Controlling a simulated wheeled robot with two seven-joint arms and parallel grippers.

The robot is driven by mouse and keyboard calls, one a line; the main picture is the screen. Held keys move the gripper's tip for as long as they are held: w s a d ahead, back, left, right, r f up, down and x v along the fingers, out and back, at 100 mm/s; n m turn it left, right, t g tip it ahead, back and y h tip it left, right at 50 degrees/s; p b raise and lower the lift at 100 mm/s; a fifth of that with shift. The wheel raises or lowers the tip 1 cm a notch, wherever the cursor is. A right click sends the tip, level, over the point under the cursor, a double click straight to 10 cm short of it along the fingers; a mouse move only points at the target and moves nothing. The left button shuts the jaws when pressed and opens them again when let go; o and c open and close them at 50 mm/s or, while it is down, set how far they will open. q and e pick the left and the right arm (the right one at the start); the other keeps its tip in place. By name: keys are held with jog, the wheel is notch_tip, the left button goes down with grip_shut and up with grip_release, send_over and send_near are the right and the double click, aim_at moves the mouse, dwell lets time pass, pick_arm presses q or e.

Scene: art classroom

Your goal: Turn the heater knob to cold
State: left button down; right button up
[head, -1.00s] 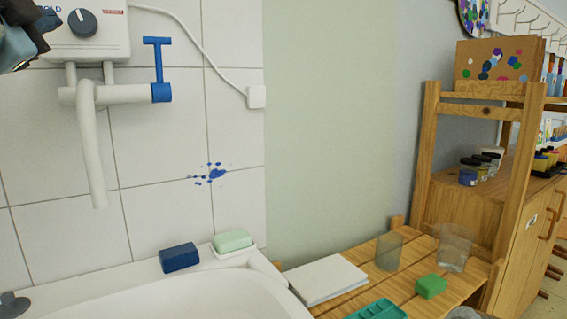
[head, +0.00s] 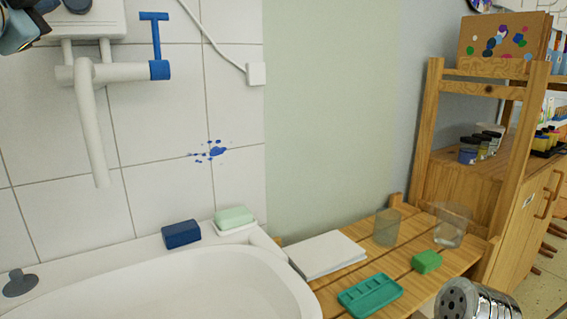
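The white water heater (head: 105,22) is on the tiled wall at the top left, cut off by the top edge. Only the lower part of its dark round knob (head: 78,5) shows, so its pointer and the labels are out of view. My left gripper (head: 22,28) is at the top left corner, in front of the heater's left edge and left of the knob, apart from it in the picture. Its fingers are partly cut off, and their opening cannot be made out.
Below the heater are a white spout (head: 90,130) and a blue tap handle (head: 158,45). A sink (head: 200,265) holds a blue sponge (head: 181,234) on its rim.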

pick_arm(q)
jog(key=shift+d+f, duration=0.15)
jog(key=shift+f, duration=0.1)
jog(key=shift+w+d+f, duration=0.15)
jog(key=shift+f, duration=0.2)
jog(key=shift+w+d+f+b, duration=0.2)
jog(key=shift+f+b, duration=0.1)
jog(key=shift+f, duration=0.1)
jog(key=shift+d+f, duration=0.15)
dwell(0.5)
jog(key=shift+s+a+f+b, duration=0.15)
jog(key=shift+a+f+b, duration=0.05)
jog(key=shift+f+b, duration=0.2)
jog(key=s+d, duration=0.1)
jog(key=s+d+b, duration=0.1)
jog(key=s, duration=0.1)
jog(key=s+d, duration=0.1)
jog(key=s, duration=0.1)
jog(key=shift+r, duration=0.1)
